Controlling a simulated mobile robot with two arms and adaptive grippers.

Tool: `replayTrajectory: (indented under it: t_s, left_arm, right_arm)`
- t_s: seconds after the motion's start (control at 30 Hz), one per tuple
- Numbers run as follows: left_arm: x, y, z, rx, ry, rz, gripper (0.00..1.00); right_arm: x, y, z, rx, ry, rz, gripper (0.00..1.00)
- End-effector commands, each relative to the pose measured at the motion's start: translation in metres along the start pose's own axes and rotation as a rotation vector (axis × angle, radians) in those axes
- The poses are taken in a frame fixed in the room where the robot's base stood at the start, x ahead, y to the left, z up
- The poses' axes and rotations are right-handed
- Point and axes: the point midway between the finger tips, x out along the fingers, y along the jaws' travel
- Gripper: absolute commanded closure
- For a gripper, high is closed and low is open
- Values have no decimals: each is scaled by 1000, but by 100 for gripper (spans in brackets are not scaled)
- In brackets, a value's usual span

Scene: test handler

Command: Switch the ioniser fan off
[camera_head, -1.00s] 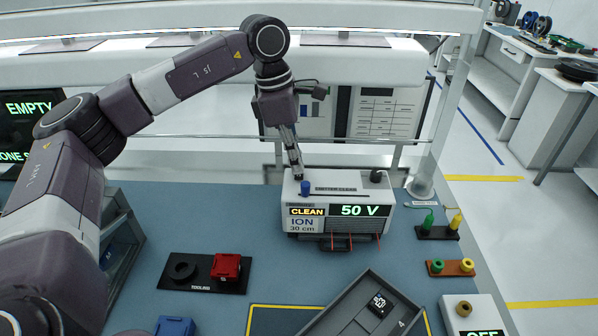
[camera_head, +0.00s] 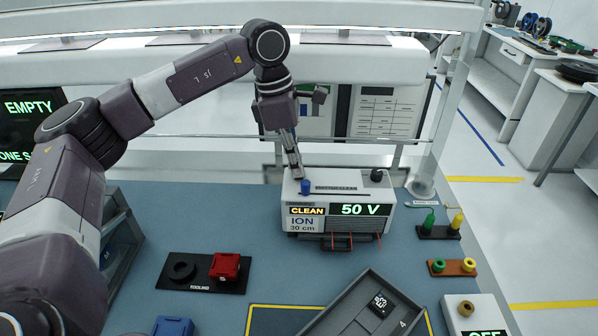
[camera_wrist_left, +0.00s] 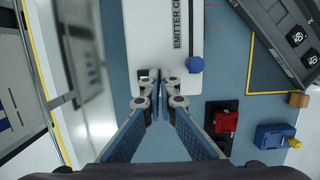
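The ioniser fan (camera_head: 339,224) is a white box on the blue bench top. My right gripper is out of view.
A black stand with a red block (camera_head: 225,266) lies front left of the fan. A grey tray (camera_head: 345,307) with a black chip is in front. Green and yellow plugs (camera_head: 438,228) stand at the right. A white rail (camera_head: 230,136) runs behind.

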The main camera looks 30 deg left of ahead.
Motion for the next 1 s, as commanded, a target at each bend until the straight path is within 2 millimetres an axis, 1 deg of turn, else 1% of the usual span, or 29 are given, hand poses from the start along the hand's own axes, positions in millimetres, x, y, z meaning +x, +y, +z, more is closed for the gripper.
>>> replayTrajectory:
  t_s: [0.1, 0.27, 1.0]
  left_arm:
    - [2, 0, -1, -1, 1, 0, 100]
    - [-2, 0, 0, -1, 1, 0, 100]
    - [-60, 0, 12, -1, 0, 1, 100]
  right_arm:
    - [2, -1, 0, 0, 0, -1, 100]
    - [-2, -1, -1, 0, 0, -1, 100]
    - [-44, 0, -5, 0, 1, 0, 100]
